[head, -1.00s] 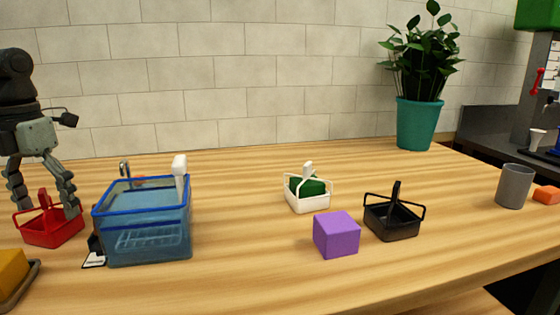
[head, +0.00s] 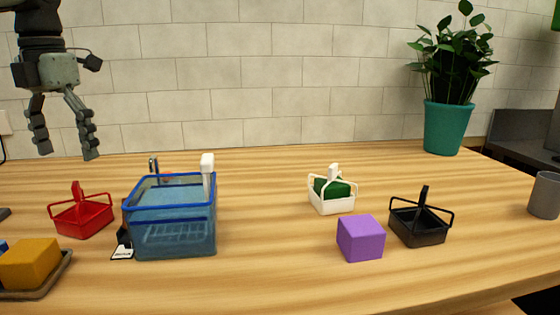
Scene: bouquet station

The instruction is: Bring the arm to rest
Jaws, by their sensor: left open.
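My left gripper (head: 66,150) hangs at the upper left in the head view, fingers pointing down and spread apart. It is empty and held above the table, clear of the red basket (head: 83,217), which stands upright on the wood below it. The arm above the gripper runs out of the top of the picture. My right gripper is not in view.
A blue see-through basket (head: 172,240), a white basket (head: 331,205) holding a green block (head: 332,187), a purple cube (head: 360,238) and a black basket (head: 420,238) stand on the table. A yellow block (head: 29,263) sits on a tray at the front left. A potted plant (head: 445,127) stands behind.

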